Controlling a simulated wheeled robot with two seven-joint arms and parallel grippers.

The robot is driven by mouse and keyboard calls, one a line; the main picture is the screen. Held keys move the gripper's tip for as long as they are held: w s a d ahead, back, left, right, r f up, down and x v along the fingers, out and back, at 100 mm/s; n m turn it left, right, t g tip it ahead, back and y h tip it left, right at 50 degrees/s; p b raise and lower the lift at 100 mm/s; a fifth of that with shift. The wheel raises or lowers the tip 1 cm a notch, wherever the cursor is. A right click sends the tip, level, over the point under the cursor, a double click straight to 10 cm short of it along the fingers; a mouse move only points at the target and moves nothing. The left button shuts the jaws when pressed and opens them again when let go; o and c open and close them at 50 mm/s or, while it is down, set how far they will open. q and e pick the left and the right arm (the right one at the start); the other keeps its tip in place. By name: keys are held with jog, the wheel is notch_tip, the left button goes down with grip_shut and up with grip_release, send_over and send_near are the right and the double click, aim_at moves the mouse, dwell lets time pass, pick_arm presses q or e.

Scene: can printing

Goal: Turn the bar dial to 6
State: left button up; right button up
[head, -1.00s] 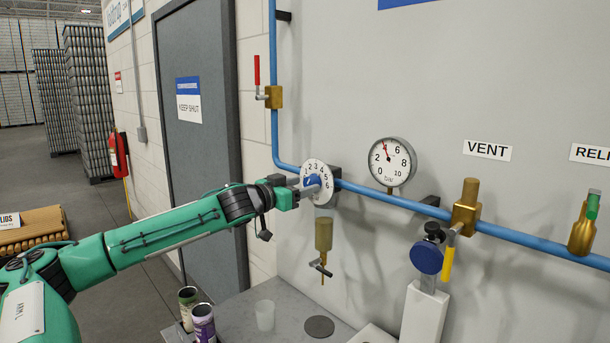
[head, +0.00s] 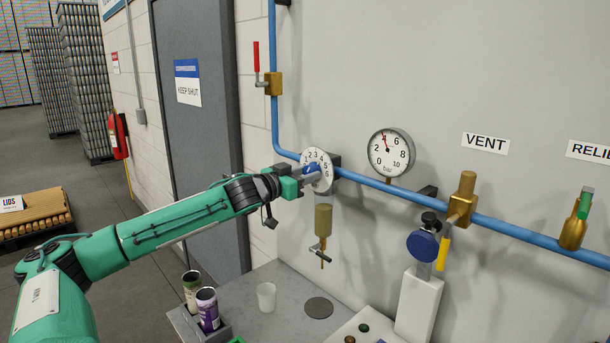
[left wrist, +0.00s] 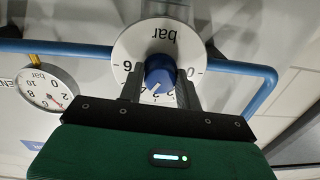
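The bar dial (head: 321,159) is a round white plate with numbers on the wall, beside the blue pipe. In the left wrist view the dial (left wrist: 126,48) appears upside down. Its blue knob (left wrist: 160,70) has a white pointer mark towards the lower numbers' side of the picture; the exact number is partly hidden by my gripper. My left gripper (head: 308,177) is at the dial. In the left wrist view its fingers (left wrist: 160,84) lie on both sides of the knob and appear closed on it. My right gripper is in neither view.
A round bar gauge (head: 391,152) has its red needle near 4. A brass sampling piece (head: 323,218) hangs below the dial. The vent valve (head: 463,198) is to the right. Cans (head: 207,309) and a clear cup (head: 266,297) stand on the bench below.

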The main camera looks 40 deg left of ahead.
pick_arm(q)
jog(key=shift+m, duration=0.3)
jog(key=shift+c, duration=0.2)
jog(key=m, duration=0.5)
jog(key=shift+a+r, duration=0.1)
jog(key=m, duration=0.6)
jog(key=shift+m, duration=0.3)
jog(key=shift+a, duration=0.1)
dwell(0.3)
jog(key=o, duration=1)
